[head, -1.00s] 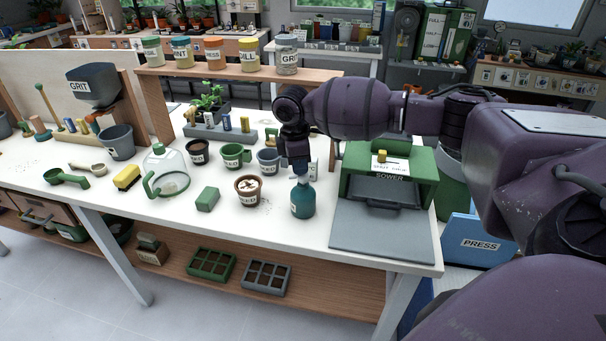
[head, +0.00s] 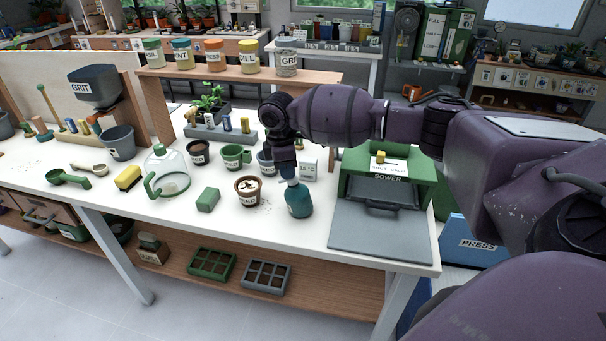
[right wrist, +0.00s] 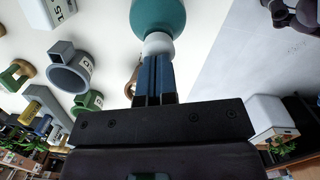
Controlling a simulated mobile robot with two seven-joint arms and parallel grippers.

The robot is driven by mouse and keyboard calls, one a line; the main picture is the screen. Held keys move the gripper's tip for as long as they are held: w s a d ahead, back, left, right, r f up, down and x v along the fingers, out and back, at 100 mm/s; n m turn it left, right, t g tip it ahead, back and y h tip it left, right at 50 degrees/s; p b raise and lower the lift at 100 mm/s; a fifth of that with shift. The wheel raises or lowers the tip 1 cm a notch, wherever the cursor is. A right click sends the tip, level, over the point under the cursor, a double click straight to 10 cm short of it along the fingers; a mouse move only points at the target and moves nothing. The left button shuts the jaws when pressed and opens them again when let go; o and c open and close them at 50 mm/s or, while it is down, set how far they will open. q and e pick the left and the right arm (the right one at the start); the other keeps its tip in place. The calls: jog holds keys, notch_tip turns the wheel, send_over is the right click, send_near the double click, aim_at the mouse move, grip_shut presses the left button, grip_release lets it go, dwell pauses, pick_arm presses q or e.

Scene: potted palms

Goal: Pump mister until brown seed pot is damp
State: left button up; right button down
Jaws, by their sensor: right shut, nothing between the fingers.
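The teal mister (head: 299,201) stands near the front of the white bench, leaning a little to the left at its top. My right gripper (head: 289,174) is shut and empty, pointing down on the mister's head. In the right wrist view the closed blue fingers (right wrist: 154,68) meet the mister's pale collar (right wrist: 158,43); its teal body (right wrist: 158,14) shows beyond. The fingers hide part of the head. The brown seed pot (head: 248,196) stands upright just left of the mister, with dark soil and pale marks on top. I cannot tell if the soil is damp. My left gripper is not in view.
A green sower (head: 396,160) with a grey tray stands right of the mister. A green block (head: 207,199), a glass cloche (head: 166,172) and a green pot (head: 235,157) stand to the left. A grey pot (head: 266,166) and a white card (head: 309,169) are behind the gripper.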

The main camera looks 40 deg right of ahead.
pick_arm(q)
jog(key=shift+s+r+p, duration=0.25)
jog(key=shift+p, duration=0.4)
pick_arm(e)
notch_tip(320, 180, up, 11)
jog(key=a, duration=0.1)
jog(key=shift+w, duration=0.3)
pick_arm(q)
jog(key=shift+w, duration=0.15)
pick_arm(e)
jog(key=shift+f, duration=0.15)
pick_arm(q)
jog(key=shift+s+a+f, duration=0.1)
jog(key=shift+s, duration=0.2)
